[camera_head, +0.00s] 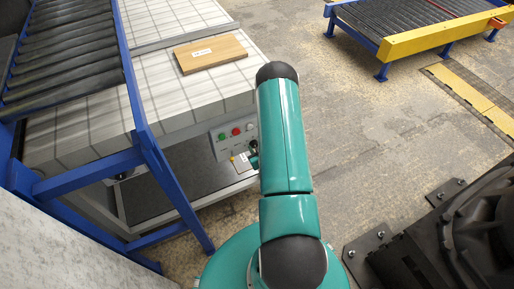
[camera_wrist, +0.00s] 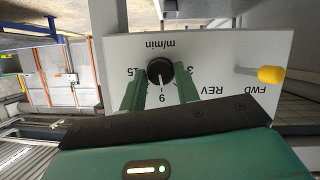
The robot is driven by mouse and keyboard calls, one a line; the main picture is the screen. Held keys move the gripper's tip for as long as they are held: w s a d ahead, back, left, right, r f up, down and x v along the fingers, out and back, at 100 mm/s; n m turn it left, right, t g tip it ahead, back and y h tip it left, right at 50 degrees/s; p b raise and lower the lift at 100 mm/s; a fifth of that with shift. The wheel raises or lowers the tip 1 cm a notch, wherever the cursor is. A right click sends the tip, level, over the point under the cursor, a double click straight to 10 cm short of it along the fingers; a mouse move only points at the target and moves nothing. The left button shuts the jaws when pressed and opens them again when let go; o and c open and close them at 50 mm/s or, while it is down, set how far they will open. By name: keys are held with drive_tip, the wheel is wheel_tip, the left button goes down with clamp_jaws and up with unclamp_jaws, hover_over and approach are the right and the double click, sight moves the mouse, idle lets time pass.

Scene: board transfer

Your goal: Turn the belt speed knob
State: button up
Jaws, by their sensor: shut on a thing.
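The belt speed knob (camera_wrist: 160,72) is black and round with a white pointer line, in the wrist view. It sits on a grey panel (camera_wrist: 215,52) marked "m/min" with numbers around it; the pointer is toward the 9 or 6 mark. My gripper (camera_wrist: 160,92) has its two green fingers on either side of the knob, shut on it. In the head view the control panel (camera_head: 229,134) is at the table's front side, and my teal arm hides the knob and gripper.
A yellow-tipped lever (camera_wrist: 270,74) stands beside the FWD and REV labels. The panel has green and red buttons. A wooden board (camera_head: 211,53) lies on the tiled tabletop. A blue-framed roller conveyor (camera_head: 135,90) is at left, another conveyor (camera_head: 430,33) at upper right.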

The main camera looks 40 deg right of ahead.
drive_tip(key=n+h, duration=0.1)
drive_tip(key=n, duration=0.2)
drive_tip(key=shift+w+a+h, duration=0.2)
drive_tip(key=shift+a+h, duration=0.05)
drive_tip(key=shift+h, duration=0.15)
drive_tip(key=shift+f+n+h, duration=0.1)
drive_tip(key=shift+n+h, duration=0.5)
drive_tip(key=shift+n, duration=0.3)
drive_tip(key=o, duration=0.9)
drive_tip(key=shift+o, duration=0.2)
drive_tip(key=v, duration=1.4)
